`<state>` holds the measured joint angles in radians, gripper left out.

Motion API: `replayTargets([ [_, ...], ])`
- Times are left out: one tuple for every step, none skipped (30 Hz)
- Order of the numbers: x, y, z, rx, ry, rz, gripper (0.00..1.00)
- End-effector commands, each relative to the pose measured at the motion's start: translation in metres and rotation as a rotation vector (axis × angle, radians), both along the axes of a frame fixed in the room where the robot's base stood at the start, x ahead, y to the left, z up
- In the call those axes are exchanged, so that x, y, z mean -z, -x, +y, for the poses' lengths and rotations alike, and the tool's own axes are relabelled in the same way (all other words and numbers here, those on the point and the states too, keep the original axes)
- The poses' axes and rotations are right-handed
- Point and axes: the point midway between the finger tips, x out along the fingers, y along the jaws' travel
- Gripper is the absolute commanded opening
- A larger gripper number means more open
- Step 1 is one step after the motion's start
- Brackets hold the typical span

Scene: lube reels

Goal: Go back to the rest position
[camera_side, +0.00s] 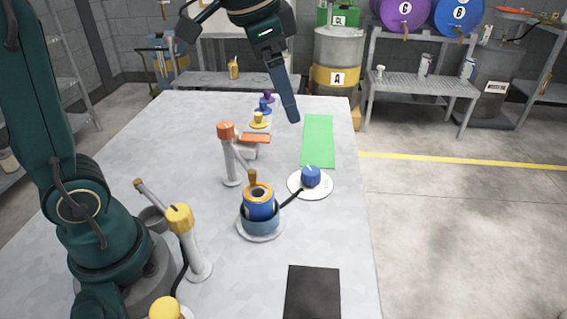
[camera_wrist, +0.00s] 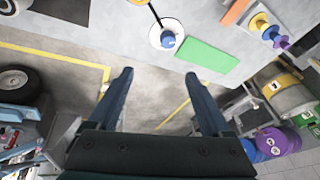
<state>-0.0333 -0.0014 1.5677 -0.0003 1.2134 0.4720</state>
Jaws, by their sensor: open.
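My gripper (camera_wrist: 158,90) is open and empty, with its two dark blue fingers spread apart in the wrist view. In the side view my gripper (camera_side: 287,112) hangs above the far right part of the grey table (camera_side: 130,140), near its right edge. Only one finger shows clearly there. In the wrist view the floor lies between and beyond the fingers, and nothing touches them.
A green mat (camera_side: 318,140) and a white disc with a blue knob (camera_side: 311,176) lie on the right side. A blue and orange reel (camera_side: 260,204) sits in a holder. Red-topped (camera_side: 228,150) and yellow-topped (camera_side: 187,232) posts stand upright. A black pad (camera_side: 313,292) lies in front.

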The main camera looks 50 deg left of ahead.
Motion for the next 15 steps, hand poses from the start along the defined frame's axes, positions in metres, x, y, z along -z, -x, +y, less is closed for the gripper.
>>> replayTargets([
  [-0.004, 0.014, -0.002, -0.016, 0.007, -0.023, 0.83],
  [-0.005, 0.021, -0.002, -0.026, 0.012, -0.035, 0.83],
  [-0.006, 0.03, -0.003, -0.042, 0.019, -0.049, 0.83],
  [-0.006, 0.038, -0.004, -0.054, 0.026, -0.06, 0.83],
  [-0.005, 0.045, -0.005, -0.067, 0.032, -0.071, 0.83],
  [-0.004, 0.054, -0.005, -0.085, 0.041, -0.084, 0.83],
  [-0.002, 0.061, -0.006, -0.099, 0.047, -0.094, 0.83],
  [0.0, 0.068, -0.007, -0.113, 0.055, -0.103, 0.83],
  [0.004, 0.078, -0.007, -0.132, 0.066, -0.116, 0.83],
  [0.008, 0.085, -0.008, -0.148, 0.074, -0.123, 0.83],
  [0.011, 0.092, -0.008, -0.164, 0.083, -0.132, 0.83],
  [0.018, 0.101, -0.009, -0.186, 0.095, -0.141, 0.83],
  [0.023, 0.107, -0.009, -0.203, 0.104, -0.146, 0.83],
  [0.028, 0.112, -0.009, -0.221, 0.114, -0.15, 0.83],
  [0.035, 0.119, -0.01, -0.243, 0.126, -0.153, 0.83],
])
